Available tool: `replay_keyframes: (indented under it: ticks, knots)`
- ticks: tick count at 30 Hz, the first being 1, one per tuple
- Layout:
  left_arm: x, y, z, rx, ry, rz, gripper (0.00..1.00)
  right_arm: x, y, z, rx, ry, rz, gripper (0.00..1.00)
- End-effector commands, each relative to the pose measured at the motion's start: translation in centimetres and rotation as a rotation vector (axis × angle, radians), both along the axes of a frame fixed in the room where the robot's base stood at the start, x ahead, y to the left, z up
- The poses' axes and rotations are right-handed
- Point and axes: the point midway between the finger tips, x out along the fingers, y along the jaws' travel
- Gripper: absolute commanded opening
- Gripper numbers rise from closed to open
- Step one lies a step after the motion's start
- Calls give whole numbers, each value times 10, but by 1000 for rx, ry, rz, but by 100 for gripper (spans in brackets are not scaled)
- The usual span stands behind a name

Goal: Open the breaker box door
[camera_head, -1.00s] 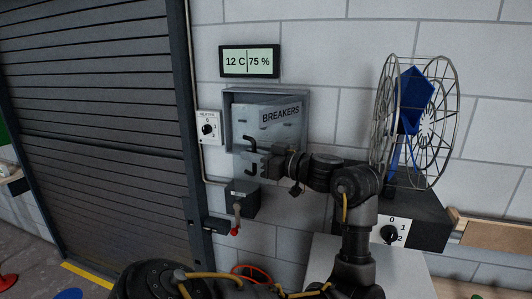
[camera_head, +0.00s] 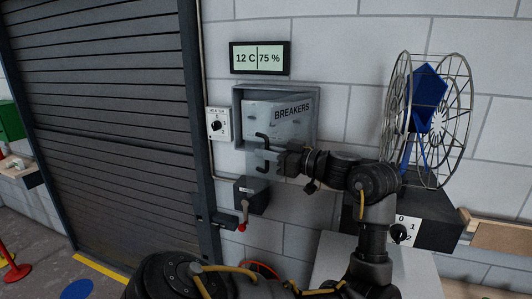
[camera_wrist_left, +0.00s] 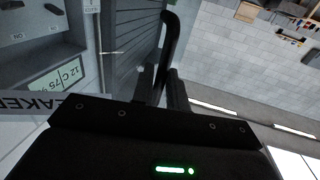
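The grey breaker box (camera_head: 236,118) hangs on the wall in the head view. Its door (camera_head: 284,128), marked BREAKERS, stands ajar, its left edge out from the box. The black handle (camera_head: 262,138) is near that left edge. In the wrist view the handle (camera_wrist_left: 171,40) runs between the fingers, and the label (camera_wrist_left: 45,104) and some switches inside the box (camera_wrist_left: 15,36) show at the left. My left gripper (camera_head: 280,162) is at the handle; its fingers (camera_wrist_left: 161,88) are closed around it. My right gripper is not in view.
A heater dial (camera_head: 217,124) is left of the box, and a temperature display (camera_head: 260,58) above. Below is a switch box (camera_head: 250,196) with a red-tipped lever (camera_head: 243,222). A caged fan (camera_head: 430,115) stands right, close to my arm. A roller shutter (camera_head: 110,120) fills the left.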

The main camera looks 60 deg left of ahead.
Motion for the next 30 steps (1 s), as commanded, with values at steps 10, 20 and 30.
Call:
replay_keyframes:
  ticks: [10, 20, 30]
  knots:
    - [33, -53, -6, -2, -1, -5, 15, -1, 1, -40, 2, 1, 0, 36]
    - [53, -88, -1, 1, 1, -1, 15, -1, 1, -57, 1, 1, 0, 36]
    - [54, -90, 1, 1, 0, 0, 11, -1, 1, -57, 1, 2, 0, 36]
